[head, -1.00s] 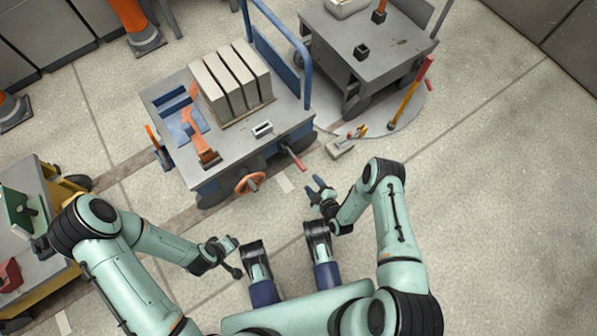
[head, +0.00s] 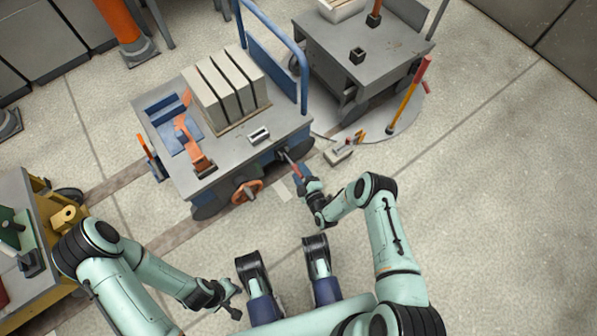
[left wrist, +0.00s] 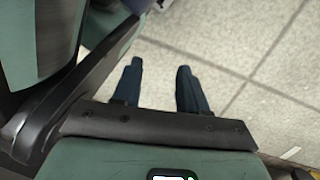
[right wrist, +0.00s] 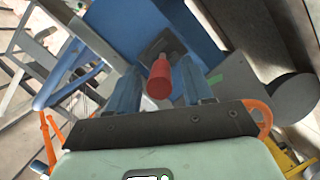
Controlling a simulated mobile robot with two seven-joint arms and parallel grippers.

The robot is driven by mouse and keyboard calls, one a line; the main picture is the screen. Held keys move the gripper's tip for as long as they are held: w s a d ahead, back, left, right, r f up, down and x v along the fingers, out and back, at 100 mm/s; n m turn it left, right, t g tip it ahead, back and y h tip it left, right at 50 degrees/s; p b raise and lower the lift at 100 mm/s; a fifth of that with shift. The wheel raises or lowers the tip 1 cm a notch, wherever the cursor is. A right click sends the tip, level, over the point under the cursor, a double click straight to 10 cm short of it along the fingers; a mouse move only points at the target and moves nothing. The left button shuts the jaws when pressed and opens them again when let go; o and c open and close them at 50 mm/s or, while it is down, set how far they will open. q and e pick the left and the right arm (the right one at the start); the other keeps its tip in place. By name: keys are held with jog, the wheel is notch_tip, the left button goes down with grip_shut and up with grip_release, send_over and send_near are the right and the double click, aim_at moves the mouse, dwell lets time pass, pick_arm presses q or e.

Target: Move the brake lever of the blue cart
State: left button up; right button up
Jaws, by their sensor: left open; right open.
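The blue cart (head: 172,181) stands at the upper middle of the head view, with a grey top and blue sides. Its lever (head: 293,166) with a red grip sticks out from the near right side. The red grip (right wrist: 158,82) shows in the right wrist view between the two blue fingers. My right gripper (head: 303,180) is open around or just over the grip; contact cannot be told. It also shows in the right wrist view (right wrist: 157,78). My left gripper (head: 232,302) is open and empty over bare floor, also seen in the left wrist view (left wrist: 160,68).
An orange handwheel (head: 246,191) is on the cart's near side. Grey blocks (head: 227,85) and an orange clamp (head: 193,147) are on its top. A grey cart (head: 365,50) stands behind right, a yellow cart (head: 55,222) at left. The right floor is clear.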

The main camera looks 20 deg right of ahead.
pick_arm(q)
jog(key=shift+s+f, duration=0.25)
jog(key=shift+s, duration=0.4)
pick_arm(e)
jog(key=shift+w+a+f, duration=0.15)
jog(key=shift+w, duration=0.55)
